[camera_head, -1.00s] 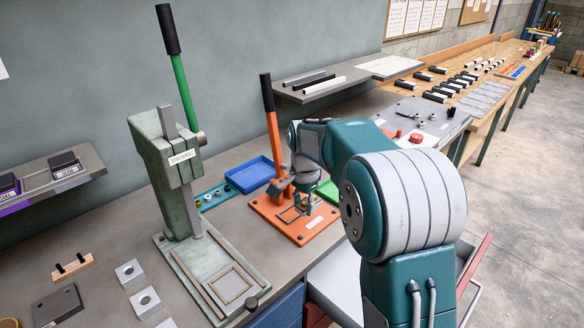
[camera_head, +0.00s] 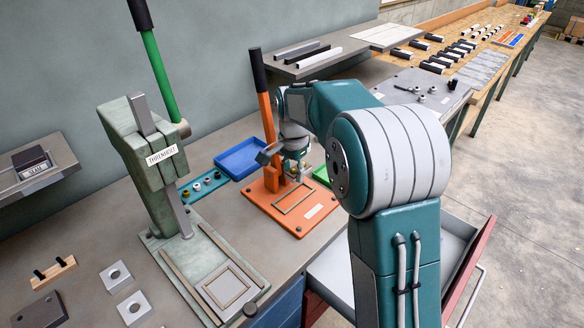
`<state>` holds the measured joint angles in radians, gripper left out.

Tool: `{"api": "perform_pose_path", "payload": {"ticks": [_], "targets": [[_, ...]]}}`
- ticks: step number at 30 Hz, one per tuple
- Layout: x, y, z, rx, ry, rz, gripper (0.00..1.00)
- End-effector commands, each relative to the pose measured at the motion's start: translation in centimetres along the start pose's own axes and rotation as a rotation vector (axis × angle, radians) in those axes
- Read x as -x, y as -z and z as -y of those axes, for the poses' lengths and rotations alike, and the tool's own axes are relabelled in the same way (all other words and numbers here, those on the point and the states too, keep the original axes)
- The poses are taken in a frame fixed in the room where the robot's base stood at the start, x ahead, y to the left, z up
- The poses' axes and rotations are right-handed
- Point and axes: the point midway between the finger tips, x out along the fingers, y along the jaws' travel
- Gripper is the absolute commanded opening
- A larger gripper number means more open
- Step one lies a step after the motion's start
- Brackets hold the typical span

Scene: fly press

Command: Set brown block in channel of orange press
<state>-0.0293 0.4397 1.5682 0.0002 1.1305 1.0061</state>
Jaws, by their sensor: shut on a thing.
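The orange press (camera_head: 308,222) stands on the bench in the middle, with a black-gripped orange lever rising at the back. A thin tan rectangular outline lies on its base, and the area inside it looks bare. My gripper (camera_head: 294,175) points down over the back part of the base, beside the press column. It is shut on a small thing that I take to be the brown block. The fingers and the arm mostly hide it, so its colour and tilt are unclear. I cannot tell whether it touches the press or where the channel is.
A green press (camera_head: 150,150) stands at the left. A blue tray (camera_head: 240,158) lies behind the orange press, and a green tray (camera_head: 321,176) is partly hidden by my arm. An open drawer (camera_head: 462,262) juts out below the bench. A grey shelf (camera_head: 312,65) hangs behind.

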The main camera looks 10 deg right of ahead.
Motion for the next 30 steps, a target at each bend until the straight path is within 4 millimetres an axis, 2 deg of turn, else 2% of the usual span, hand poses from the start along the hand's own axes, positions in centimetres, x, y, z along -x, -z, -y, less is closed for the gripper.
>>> {"api": "perform_pose_path", "payload": {"ticks": [18, 30], "targets": [[-5.2, 0.0, 0.0, 0.0, -0.002, 0.001, 0.0], [-6.3, 0.0, 0.0, 0.0, -0.001, 0.0, 0.0]]}}
